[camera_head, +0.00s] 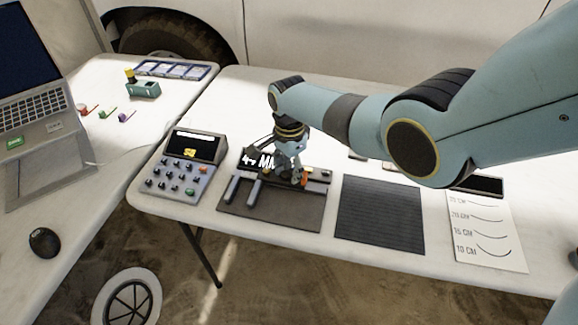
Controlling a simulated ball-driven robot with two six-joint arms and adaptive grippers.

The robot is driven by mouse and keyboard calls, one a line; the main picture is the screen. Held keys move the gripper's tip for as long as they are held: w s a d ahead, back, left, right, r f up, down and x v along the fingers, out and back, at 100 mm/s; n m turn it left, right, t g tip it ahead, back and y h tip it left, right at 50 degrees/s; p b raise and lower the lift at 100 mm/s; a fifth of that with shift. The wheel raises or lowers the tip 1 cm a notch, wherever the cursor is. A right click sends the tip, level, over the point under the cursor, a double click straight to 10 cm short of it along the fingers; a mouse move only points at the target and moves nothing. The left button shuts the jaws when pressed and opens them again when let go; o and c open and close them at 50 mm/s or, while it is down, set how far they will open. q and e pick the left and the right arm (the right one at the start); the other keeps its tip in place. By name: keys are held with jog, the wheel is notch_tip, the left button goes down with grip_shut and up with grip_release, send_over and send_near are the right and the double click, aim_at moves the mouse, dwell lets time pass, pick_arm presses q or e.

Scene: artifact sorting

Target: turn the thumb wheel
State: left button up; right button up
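A dark measuring device (257,163) with a lit display lies at the back of a dark base plate (290,217) on the table. Two grey bars (253,193) stick out toward the front from its left part. My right gripper (296,181) points down over the middle of the device, with its fingers at the device's rail. A small orange part (305,178) shows just right of the fingers. I cannot make out the thumb wheel clearly; the gripper covers much of that area. Whether the fingers are open or shut is too small to tell. My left gripper is not in view.
A grey keypad unit (183,173) stands left of the base plate. A black ribbed mat (380,215) and a paper sheet with curved lines (485,232) lie to the right. A laptop (40,110) and a mouse (44,242) are on the left table.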

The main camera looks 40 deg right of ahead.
aim_at(290, 174)
jog(key=shift+d+r, duration=0.1)
jog(key=shift+r, duration=0.25)
notch_tip(290, 174, up, 11)
jog(key=shift+r, duration=0.15)
